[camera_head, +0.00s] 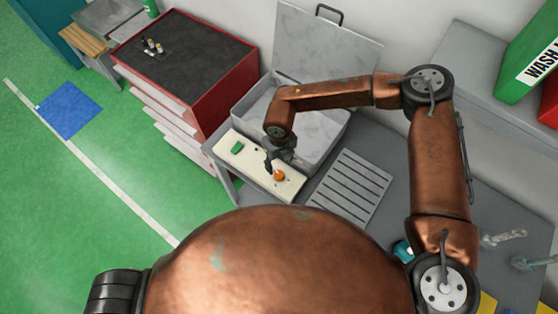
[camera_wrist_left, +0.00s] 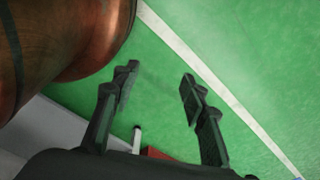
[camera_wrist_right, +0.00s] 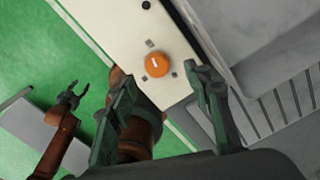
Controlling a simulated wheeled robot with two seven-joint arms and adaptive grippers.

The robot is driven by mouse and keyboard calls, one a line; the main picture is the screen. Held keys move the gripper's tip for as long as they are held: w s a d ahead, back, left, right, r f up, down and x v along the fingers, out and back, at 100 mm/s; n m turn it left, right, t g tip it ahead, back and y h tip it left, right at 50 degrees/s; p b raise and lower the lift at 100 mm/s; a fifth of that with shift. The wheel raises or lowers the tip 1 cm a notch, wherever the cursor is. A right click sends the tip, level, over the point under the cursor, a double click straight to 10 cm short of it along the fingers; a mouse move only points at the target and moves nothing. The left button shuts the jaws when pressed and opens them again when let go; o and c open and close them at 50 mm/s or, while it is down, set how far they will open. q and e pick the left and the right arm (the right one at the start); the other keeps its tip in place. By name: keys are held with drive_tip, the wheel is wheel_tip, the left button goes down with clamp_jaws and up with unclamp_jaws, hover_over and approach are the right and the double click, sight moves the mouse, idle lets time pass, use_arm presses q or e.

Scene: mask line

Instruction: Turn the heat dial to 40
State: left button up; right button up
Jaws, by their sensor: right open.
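The heat dial (camera_head: 279,176) is an orange knob on a cream control panel (camera_head: 291,188) at the front of a grey metal basin. In the right wrist view the dial (camera_wrist_right: 157,65) shows a short white mark on its face; no numbers can be read. My right gripper (camera_head: 272,165) is above the panel, close to the dial. In the right wrist view its fingers (camera_wrist_right: 160,88) are spread apart with nothing between them, and the dial lies beyond their tips. My left gripper (camera_wrist_left: 158,80) is open and empty over the green floor, away from the panel.
A green switch (camera_head: 237,148) sits on the panel's left end. The basin (camera_head: 322,140) has a raised lid (camera_head: 325,45) behind. A slatted grey rack (camera_head: 350,187) lies to the right. A red drawer cabinet (camera_head: 220,90) stands left.

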sight(279, 174)
drive_tip(key=shift+s+a+f+p, duration=0.15)
drive_tip(key=shift+s+f, duration=0.25)
drive_tip(key=shift+f, duration=0.2)
drive_tip(key=shift+s+d+f+p, duration=0.1)
drive_tip(key=shift+s+f+p, duration=0.05)
drive_tip(key=shift+s+f, duration=0.35)
drive_tip(key=f, duration=0.2)
drive_tip(key=shift+w+f, duration=0.35)
drive_tip(key=shift+w, duration=0.05)
drive_tip(key=shift+w+f, duration=0.4)
drive_tip(key=shift+f, duration=0.3)
drive_tip(key=shift+s+r, duration=0.1)
drive_tip(key=shift+s, duration=0.25)
drive_tip(key=shift+w, duration=0.2)
drive_tip(key=c, duration=0.3)
drive_tip(key=shift+s, duration=0.15)
drive_tip(key=c, duration=0.8)
use_arm(q)
drive_tip(key=shift+s+r, duration=0.5)
drive_tip(key=shift+s, duration=0.2)
use_arm(e)
drive_tip(key=shift+c, duration=0.2)
